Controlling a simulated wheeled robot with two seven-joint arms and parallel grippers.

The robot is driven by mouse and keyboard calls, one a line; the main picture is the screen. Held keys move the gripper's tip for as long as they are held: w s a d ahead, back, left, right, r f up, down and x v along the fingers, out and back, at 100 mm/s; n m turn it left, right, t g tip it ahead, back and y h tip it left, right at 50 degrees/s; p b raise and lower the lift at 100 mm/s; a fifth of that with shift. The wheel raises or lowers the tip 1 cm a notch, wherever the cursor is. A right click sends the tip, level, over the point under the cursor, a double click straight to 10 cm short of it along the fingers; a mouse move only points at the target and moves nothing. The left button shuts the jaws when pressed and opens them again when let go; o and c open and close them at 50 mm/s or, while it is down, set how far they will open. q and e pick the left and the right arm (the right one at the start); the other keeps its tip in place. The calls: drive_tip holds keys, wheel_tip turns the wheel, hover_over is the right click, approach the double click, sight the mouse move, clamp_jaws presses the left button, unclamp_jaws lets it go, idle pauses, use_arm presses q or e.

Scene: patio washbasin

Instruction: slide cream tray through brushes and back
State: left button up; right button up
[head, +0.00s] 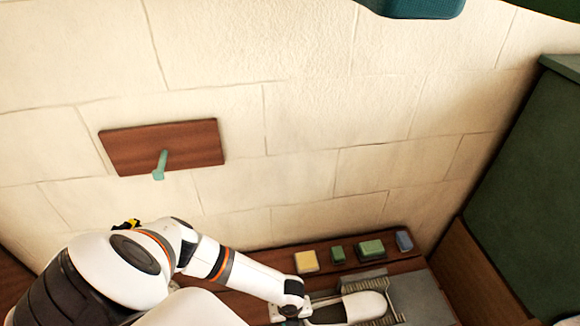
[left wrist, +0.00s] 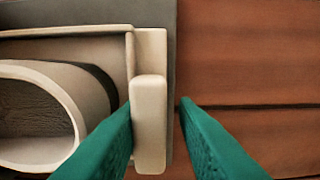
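The cream tray (left wrist: 65,33) fills the left of the left wrist view, with an upright cream handle block (left wrist: 150,115) at its end. A white, shoe-like thing with a dark inside (left wrist: 40,85) lies in it; its rounded end (head: 366,305) shows in the head view. Grey bristly brushes (head: 364,279) flank that end. My left gripper (left wrist: 155,101) is open with its teal fingers on either side of the handle. The left finger is against or very near it; a small gap shows at the right finger. My right gripper is out of view.
A pale wall with a wooden board and teal hook (head: 160,165) rises behind. A dark green panel (head: 530,170) bounds the right.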

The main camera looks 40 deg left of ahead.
use_arm(q)
wheel_tip(320, 180, up, 12)
drive_tip(key=p, duration=0.2)
idle(0.8)
